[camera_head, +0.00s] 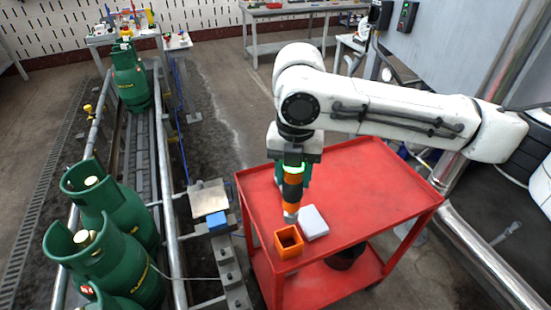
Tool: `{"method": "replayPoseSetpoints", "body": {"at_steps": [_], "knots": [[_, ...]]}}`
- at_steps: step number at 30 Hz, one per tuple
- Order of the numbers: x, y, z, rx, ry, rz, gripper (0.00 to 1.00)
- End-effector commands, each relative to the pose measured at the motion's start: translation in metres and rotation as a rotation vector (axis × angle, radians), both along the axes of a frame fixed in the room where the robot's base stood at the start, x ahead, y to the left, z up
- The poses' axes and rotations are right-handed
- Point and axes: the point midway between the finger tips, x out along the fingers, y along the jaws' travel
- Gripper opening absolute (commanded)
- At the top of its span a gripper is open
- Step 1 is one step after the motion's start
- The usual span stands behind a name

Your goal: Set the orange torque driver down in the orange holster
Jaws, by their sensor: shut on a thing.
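The orange torque driver (292,190) hangs upright below my gripper (293,165), in the head view. It has an orange body with a dark band and a grey lower tip. My gripper is shut on its upper part, by a green glowing ring. The orange holster (288,243) is an open square box standing on the red cart (370,180), near its front left edge. The driver's tip is just behind the holster's opening in the picture, apart from it. The height of the tip above the cart top is hard to tell.
A light grey box (314,222) stands right beside the holster and close to the driver's tip. Green gas cylinders (125,215) stand on the conveyor at left. The right part of the cart top is mostly clear.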

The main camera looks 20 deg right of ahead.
Motion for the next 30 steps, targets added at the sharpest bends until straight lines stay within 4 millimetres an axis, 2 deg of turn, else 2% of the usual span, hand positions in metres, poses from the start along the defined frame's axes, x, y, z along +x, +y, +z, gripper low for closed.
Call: {"method": "replayPoseSetpoints", "body": {"at_steps": [20, 30], "knots": [[-0.002, -0.003, 0.004, 0.006, -0.007, 0.020, 0.00], [-0.002, -0.004, -0.030, 0.006, -0.007, 0.019, 0.00]]}}
